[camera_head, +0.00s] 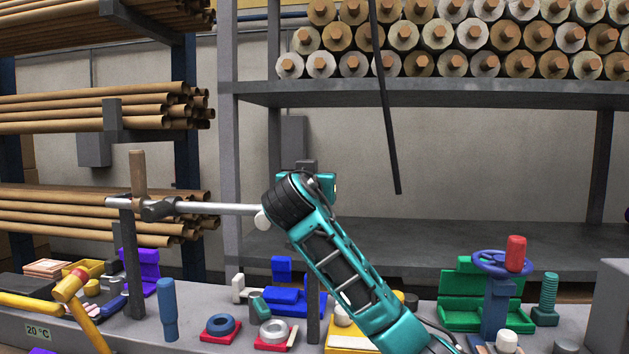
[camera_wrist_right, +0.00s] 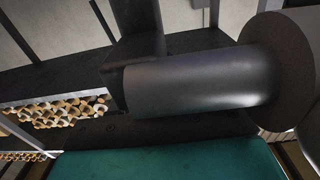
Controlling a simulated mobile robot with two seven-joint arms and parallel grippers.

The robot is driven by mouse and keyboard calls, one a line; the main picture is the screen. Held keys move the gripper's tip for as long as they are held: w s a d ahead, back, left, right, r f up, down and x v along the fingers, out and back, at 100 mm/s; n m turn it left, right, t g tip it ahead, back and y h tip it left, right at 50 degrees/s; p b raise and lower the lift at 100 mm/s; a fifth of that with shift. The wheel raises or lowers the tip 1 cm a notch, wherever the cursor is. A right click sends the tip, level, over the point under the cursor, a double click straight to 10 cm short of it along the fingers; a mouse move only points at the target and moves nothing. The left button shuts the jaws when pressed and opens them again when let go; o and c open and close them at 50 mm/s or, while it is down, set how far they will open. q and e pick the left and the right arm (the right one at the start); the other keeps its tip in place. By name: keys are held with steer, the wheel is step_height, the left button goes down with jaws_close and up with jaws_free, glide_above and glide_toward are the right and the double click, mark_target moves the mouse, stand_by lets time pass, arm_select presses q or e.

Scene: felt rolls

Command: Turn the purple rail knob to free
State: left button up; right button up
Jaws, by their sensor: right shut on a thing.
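I cannot make out a purple knob on the rail in either view. The silver rail (camera_head: 225,208) runs level from the left post (camera_head: 131,265) to my right wrist, which hides its right end. A dark clamp (camera_head: 158,210) sits on the rail, and a small pale knob (camera_head: 262,221) shows beside my wrist. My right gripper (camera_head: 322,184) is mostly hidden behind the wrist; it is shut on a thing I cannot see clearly. In the right wrist view a large dark grey cylinder (camera_wrist_right: 200,80) lies close beside a dark block. My left gripper is not in view.
A blue handwheel (camera_head: 490,262) with a red grip stands at the right. Shelves of rolls stand behind.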

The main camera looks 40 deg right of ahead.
steer(key=shift+f, duration=0.1)
steer(key=o, duration=1)
steer(key=b+v, duration=0.1)
steer(key=v, duration=1.1)
steer(key=shift+s+a, duration=0.25)
steer(key=shift+a, duration=0.1)
